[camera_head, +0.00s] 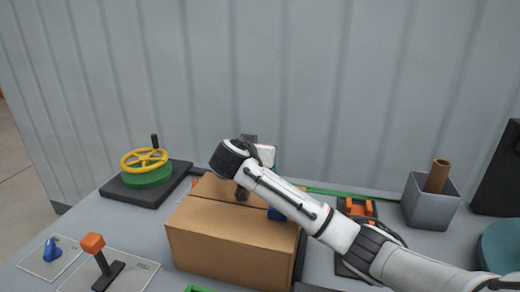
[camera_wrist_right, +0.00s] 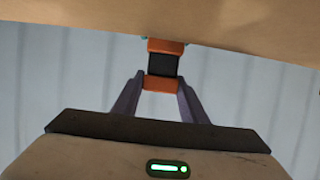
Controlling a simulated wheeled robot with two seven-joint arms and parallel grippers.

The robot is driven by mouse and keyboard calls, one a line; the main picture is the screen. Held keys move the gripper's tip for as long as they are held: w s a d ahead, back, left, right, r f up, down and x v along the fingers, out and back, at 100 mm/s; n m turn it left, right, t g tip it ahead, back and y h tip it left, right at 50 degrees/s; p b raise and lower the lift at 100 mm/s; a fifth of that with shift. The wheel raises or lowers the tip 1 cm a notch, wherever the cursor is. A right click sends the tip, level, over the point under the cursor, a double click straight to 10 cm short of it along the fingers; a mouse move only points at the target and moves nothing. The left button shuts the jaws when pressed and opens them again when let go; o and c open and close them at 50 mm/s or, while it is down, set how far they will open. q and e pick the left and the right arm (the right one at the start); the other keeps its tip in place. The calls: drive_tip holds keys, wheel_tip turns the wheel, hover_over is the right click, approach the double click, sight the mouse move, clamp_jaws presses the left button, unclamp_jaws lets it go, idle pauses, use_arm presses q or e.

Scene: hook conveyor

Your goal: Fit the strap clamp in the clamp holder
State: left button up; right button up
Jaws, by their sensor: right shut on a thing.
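In the right wrist view my right gripper (camera_wrist_right: 162,84) is shut on an orange and black piece, which looks like the strap clamp (camera_wrist_right: 163,64). It has orange ends and a dark middle, and sits between the fingertips, close to a tan surface at the top. A dark base with orange parts (camera_head: 357,208), perhaps the clamp holder, stands right of the box, partly behind my arm. My left gripper is not in view.
The closed cardboard box (camera_head: 231,242) stands mid-bench beneath my arm. A yellow handwheel (camera_head: 144,158) is at the left, with an orange-topped lever (camera_head: 95,247) and a blue knob (camera_head: 52,250) in front. A grey bin (camera_head: 431,205) holding a brown tube stands right.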

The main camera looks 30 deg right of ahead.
drive_tip(key=shift+f+b, duration=0.4)
drive_tip(key=shift+f, duration=0.15)
drive_tip(key=shift+r, duration=0.15)
idle(0.4)
drive_tip(key=shift+r+p, duration=1)
drive_tip(key=shift+r, duration=0.15)
